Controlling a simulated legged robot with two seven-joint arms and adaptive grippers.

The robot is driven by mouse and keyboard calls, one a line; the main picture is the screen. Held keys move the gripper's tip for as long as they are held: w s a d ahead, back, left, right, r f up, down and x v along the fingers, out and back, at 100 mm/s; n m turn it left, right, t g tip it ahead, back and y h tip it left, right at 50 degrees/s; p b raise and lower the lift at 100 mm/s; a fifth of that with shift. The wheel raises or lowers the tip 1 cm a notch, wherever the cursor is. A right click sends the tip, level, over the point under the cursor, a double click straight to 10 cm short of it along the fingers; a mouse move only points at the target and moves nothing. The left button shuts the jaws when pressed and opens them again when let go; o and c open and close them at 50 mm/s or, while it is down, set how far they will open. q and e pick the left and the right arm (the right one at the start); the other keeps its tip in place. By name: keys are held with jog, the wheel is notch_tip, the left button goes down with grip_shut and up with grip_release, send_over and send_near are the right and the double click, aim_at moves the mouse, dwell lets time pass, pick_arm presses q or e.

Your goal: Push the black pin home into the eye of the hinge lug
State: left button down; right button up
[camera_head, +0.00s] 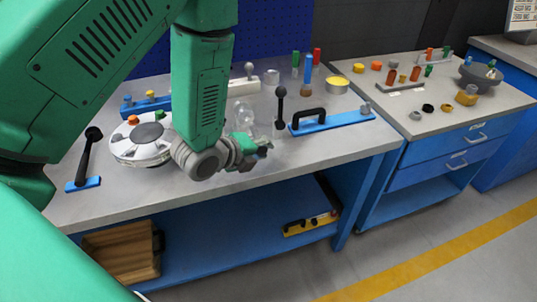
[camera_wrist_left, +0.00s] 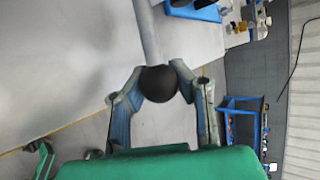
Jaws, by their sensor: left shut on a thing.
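My left gripper (camera_head: 262,150) is low over the front part of the workbench, right of the white round flanged part (camera_head: 142,142). In the left wrist view its two fingers (camera_wrist_left: 158,92) are closed on a black round head (camera_wrist_left: 158,84). A grey rod (camera_wrist_left: 148,35) runs away from behind that head. I cannot tell for sure whether this is the black pin. In the head view the held thing is hidden or too small to make out. I cannot make out the hinge lug or its eye in either view.
A black-knobbed lever (camera_head: 281,95) stands just behind the gripper. A blue plate with a black handle (camera_head: 330,121) lies to its right. Another black lever on a blue base (camera_head: 90,150) stands at the left. The bench's front right surface is clear.

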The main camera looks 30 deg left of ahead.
aim_at(250, 121)
pick_arm(q)
jog(key=w+a, duration=0.2)
jog(key=shift+a+f, duration=0.15)
jog(key=shift+a, duration=0.25)
jog(key=shift+w+d, duration=0.1)
jog(key=shift+d, duration=0.15)
jog(key=shift+a, duration=0.3)
dwell(0.9)
jog(key=shift+d, duration=0.1)
dwell(0.5)
jog(key=shift+w, duration=0.15)
jog(key=shift+w+a, duration=0.75)
jog(key=shift+a, duration=0.2)
jog(key=shift+w+a, duration=0.75)
jog(key=shift+a, duration=0.2)
jog(key=shift+w+a, duration=0.2)
jog(key=shift+a, duration=0.1)
jog(key=shift+w+a+r, duration=0.2)
jog(key=shift+w+a, duration=0.75)
jog(key=shift+a, duration=0.15)
jog(key=c, duration=1.3)
grip_release()
jog(key=shift+d, duration=0.1)
jog(key=shift+c, duration=0.2)
